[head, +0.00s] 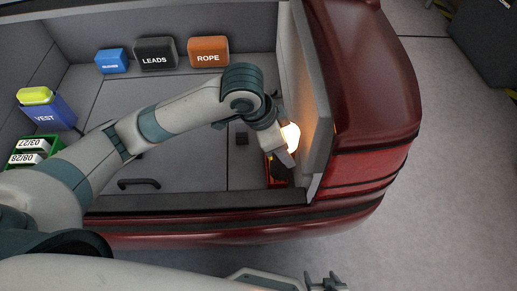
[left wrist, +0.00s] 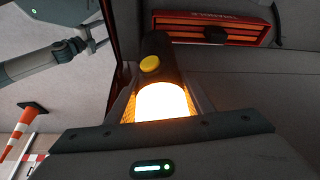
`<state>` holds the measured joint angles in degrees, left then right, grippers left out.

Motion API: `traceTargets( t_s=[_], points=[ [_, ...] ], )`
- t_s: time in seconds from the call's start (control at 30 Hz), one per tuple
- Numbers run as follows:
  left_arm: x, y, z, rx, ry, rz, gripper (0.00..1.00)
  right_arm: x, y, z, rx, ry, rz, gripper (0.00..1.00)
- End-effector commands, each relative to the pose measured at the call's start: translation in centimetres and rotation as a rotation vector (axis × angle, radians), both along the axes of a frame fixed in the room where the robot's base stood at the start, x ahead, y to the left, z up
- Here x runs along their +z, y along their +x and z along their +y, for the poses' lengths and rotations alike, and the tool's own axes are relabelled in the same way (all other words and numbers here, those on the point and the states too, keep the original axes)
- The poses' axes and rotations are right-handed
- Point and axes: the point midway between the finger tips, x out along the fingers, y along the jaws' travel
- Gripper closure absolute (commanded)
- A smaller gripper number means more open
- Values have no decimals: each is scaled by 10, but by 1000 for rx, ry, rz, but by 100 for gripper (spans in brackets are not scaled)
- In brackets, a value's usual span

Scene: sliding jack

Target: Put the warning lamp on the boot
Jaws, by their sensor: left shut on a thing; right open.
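The warning lamp (head: 291,135) glows orange at the right side of the boot (head: 170,165) in the head view. My left gripper (head: 283,151) is shut on it, just inside the right side panel. In the left wrist view the lamp (left wrist: 160,103) sits between the fingers, with a dark body and a yellow button pointing away from the gripper. I cannot tell whether the lamp touches anything else. My right gripper (head: 325,282) is open and empty, outside the boot at the bottom of the head view.
A red box (left wrist: 212,27) with upside-down lettering lies beyond the lamp; the boot's right corner shows red (head: 274,180). LEADS (head: 155,53) and ROPE (head: 208,51) cases, a blue case (head: 112,61), a VEST box (head: 47,112) and a green crate (head: 52,143) line the boot. A cone (left wrist: 20,127) stands outside.

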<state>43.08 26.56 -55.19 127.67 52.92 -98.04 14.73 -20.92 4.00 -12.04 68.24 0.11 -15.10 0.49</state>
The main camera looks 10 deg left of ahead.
Motion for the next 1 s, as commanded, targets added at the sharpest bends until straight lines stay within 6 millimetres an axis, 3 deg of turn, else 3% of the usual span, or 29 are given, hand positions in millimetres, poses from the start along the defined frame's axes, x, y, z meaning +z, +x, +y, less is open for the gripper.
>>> traceTargets(
  t_s=[0.27,0.7,1.0],
  points=[
    [-8,3,14,4,2,1,85,1,0,0,0,0,-2,32],
    [-54,19,90,7,3,3,85,5,3,3,4,6,-25,32],
    [-69,25,115,2,0,0,85,3,0,4,5,9,-31,32]
  ],
)
